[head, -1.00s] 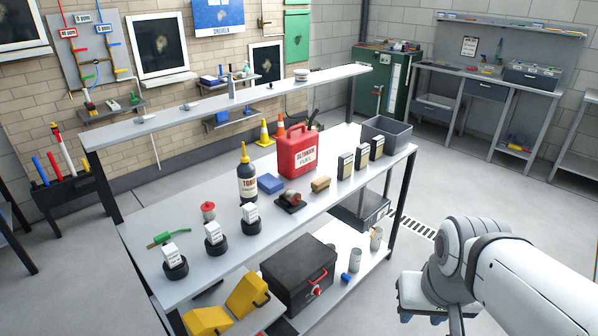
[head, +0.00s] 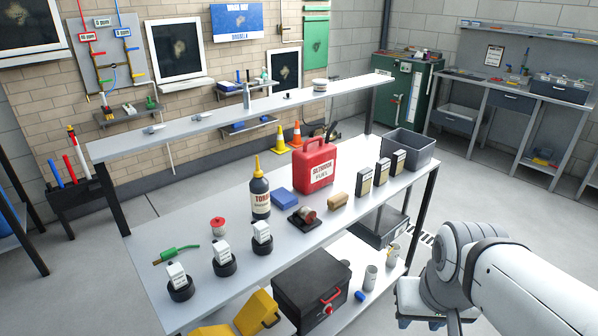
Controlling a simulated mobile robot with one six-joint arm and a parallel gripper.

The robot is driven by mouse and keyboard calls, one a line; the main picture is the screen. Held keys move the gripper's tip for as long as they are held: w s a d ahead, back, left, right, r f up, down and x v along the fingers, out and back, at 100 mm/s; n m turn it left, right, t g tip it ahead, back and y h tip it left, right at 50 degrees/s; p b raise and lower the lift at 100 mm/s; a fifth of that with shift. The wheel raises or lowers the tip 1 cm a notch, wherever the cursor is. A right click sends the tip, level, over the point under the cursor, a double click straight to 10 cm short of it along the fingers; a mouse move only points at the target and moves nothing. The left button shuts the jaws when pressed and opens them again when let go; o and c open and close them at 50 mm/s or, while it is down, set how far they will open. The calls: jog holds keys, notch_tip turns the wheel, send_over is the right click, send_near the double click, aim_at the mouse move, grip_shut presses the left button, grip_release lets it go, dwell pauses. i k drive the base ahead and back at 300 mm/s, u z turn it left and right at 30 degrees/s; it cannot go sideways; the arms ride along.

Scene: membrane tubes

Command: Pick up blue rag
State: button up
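A blue folded block, which looks like the blue rag (head: 284,198), lies flat on the grey workbench top (head: 330,235). It sits between the dark bottle with the yellow nozzle and the red fuel can. My gripper (head: 430,322) is at the bottom right, in front of the bench and well apart from the rag. The frame's lower edge cuts it off, and its fingers are not clear enough to tell open from shut. I see nothing held in it.
Around the rag stand the bottle (head: 260,195), red fuel can (head: 314,166), a small red-and-black device (head: 304,217) and a tan block (head: 338,201). A raised shelf (head: 240,113) runs along the bench's back. A black toolbox (head: 311,285) sits below. Floor to the right is clear.

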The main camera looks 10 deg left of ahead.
aim_at(283, 199)
jog(key=i, duration=1)
jog(key=z, duration=0.05)
